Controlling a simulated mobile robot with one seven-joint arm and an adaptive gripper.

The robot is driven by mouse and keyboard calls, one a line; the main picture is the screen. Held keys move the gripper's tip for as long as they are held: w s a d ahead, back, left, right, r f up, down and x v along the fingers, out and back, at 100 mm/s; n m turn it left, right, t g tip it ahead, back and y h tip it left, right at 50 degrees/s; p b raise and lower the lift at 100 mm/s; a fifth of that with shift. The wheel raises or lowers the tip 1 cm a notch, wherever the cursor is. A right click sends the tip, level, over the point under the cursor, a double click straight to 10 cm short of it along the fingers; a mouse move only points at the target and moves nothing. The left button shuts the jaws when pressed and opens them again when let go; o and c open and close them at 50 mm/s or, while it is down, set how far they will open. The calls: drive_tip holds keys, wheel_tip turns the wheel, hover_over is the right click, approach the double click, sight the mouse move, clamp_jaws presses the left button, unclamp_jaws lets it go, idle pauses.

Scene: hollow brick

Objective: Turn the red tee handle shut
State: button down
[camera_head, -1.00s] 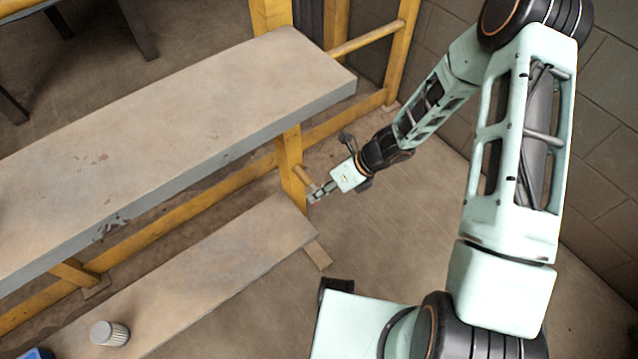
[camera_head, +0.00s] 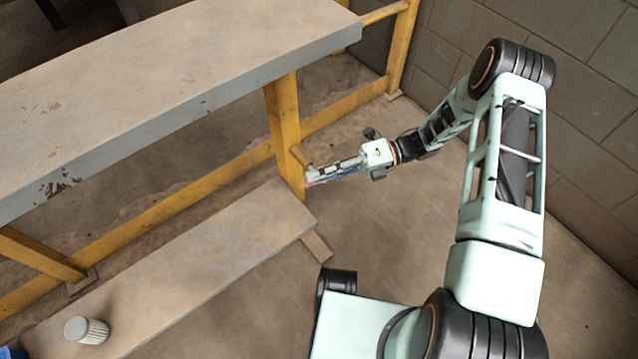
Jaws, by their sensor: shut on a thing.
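My gripper (camera_head: 315,176) is at the near side of the yellow bench post, its fingers pointing left and slightly down. It is shut on the red tee handle (camera_head: 309,184). Only a small reddish bit of the handle shows at the fingertips. The fingers hide the rest, so I cannot tell how far it is turned.
The yellow post (camera_head: 284,125) carries a long grey bench top (camera_head: 160,90). A low plank (camera_head: 190,265) lies below it, with a ribbed grey cylinder (camera_head: 87,330) at its near end. A block wall (camera_head: 590,90) stands to the right. Floor between is clear.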

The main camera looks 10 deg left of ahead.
drive_tip(key=shift+a+f+m+g+y+b, duration=0.1)
drive_tip(key=shift+m+g+y+b, duration=0.4)
drive_tip(key=shift+y+b, duration=0.55)
drive_tip(key=c, duration=1.9)
unclamp_jaws()
drive_tip(key=shift+c, duration=0.2)
drive_tip(key=v, duration=1.2)
